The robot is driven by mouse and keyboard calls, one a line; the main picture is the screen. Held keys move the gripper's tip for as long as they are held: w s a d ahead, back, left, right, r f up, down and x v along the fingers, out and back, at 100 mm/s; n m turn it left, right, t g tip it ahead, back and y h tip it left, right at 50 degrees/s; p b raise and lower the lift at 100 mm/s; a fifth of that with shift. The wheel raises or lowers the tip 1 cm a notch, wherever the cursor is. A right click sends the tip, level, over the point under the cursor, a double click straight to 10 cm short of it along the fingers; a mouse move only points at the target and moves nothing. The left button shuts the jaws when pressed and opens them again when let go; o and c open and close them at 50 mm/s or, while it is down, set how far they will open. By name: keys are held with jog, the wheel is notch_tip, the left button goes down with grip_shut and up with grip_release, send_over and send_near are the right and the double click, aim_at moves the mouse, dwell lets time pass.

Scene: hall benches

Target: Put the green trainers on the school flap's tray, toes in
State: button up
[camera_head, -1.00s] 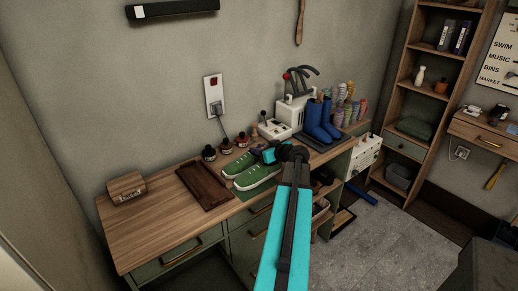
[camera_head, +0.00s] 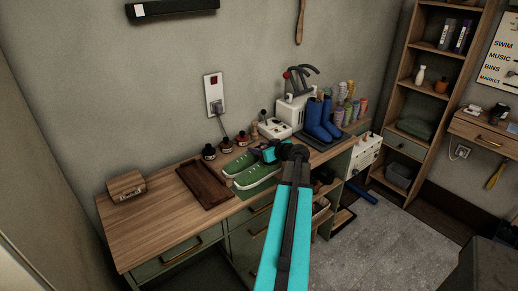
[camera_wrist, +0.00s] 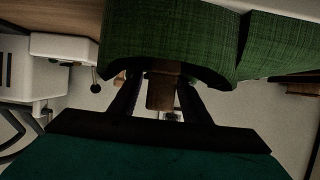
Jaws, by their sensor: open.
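The green trainers (camera_head: 254,172) stand side by side on the bench in the head view, white soles down, on a green mat. Their toes point to the lower left. My gripper (camera_head: 270,153) is open at their heel end, at the right. In the wrist view, green fabric of the trainers (camera_wrist: 175,40) fills the top, close to my gripper (camera_wrist: 163,82). A brown block shows between the dark fingers; I cannot tell what it is or whether the fingers touch the fabric. A dark brown tray (camera_head: 205,186) lies left of the trainers. No school label is readable on it.
A wooden box with lettering (camera_head: 126,187) stands left on the bench (camera_head: 150,222). Several small ink-like bottles (camera_head: 226,145) line the back. Blue boots (camera_head: 320,120) stand on a dark mat at the right, by a white machine (camera_head: 274,128). The bench's front left is clear.

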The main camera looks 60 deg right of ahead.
jog(key=shift+s+r, duration=0.1)
jog(key=shift+r, duration=0.05)
jog(key=b+v, duration=0.3)
jog(key=v, duration=0.9)
jog(key=shift+o, duration=0.5)
jog(key=shift+w+r, duration=0.15)
jog(key=shift+w, duration=0.05)
notch_tip(320, 180, up, 10)
jog(key=w+g+y+p, duration=0.2)
jog(key=g+p, duration=0.6)
jog(key=p, duration=0.2)
jog(key=shift+d+g+y, duration=0.3)
jog(key=shift+g+y, duration=0.1)
jog(key=shift+f, duration=0.3)
jog(key=p+x, duration=0.3)
jog(key=x, duration=0.5)
jog(key=shift+w+f, duration=0.15)
jog(key=shift+w, duration=0.05)
